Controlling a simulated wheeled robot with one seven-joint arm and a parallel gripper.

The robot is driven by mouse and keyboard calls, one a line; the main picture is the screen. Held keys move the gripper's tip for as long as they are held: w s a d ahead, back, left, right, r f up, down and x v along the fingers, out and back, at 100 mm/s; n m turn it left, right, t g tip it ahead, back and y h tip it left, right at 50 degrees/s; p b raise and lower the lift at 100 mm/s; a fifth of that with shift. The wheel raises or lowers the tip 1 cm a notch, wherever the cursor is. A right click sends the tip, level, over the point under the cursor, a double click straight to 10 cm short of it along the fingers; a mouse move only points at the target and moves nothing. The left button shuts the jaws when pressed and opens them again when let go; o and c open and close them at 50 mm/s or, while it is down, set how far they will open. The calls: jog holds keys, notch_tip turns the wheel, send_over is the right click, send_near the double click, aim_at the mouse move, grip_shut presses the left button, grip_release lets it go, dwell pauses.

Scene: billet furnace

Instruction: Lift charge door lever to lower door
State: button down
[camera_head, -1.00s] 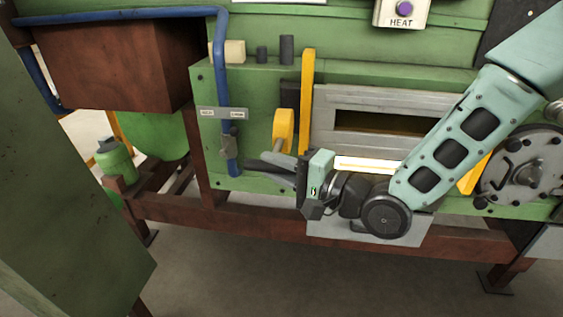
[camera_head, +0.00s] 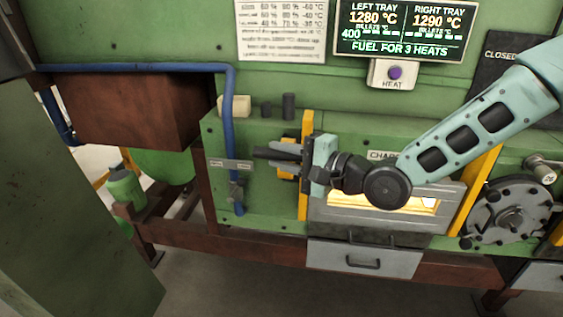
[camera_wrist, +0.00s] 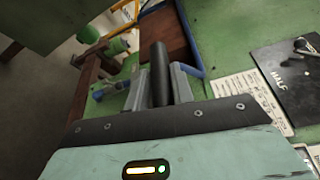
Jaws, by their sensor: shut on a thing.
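My gripper (camera_head: 274,152) is in front of the green furnace panel, left of the charge opening, pointing left. It is shut on the dark cylindrical grip of the charge door lever, which shows between the two grey fingers in the wrist view (camera_wrist: 160,72). A yellow part (camera_head: 287,174) behind the fingers is mostly hidden. The grey charge door area (camera_head: 330,217) shows a glowing opening (camera_head: 400,203) in its middle, partly covered by my arm. A sign beginning "CHAR" (camera_head: 380,155) sits above it.
Yellow upright bars (camera_head: 304,195) flank the opening. A blue pipe (camera_head: 229,120) with a valve runs at left. A round grey hatch (camera_head: 512,212) is at right. A drawer (camera_head: 365,262) hangs below. A green cabinet side fills the lower left.

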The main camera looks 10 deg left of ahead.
jog(key=shift+w+d+r, duration=0.1)
jog(key=shift+w+r, duration=0.3)
jog(key=shift+w, duration=0.05)
jog(key=c, duration=1.3)
grip_release()
jog(key=shift+o, duration=0.2)
jog(key=shift+f, duration=0.15)
jog(key=shift+s+d, duration=0.2)
jog(key=shift+d, duration=0.2)
jog(key=b+v, duration=0.3)
jog(key=v, duration=1.3)
jog(key=shift+s+d, duration=0.15)
jog(key=shift+s, duration=0.05)
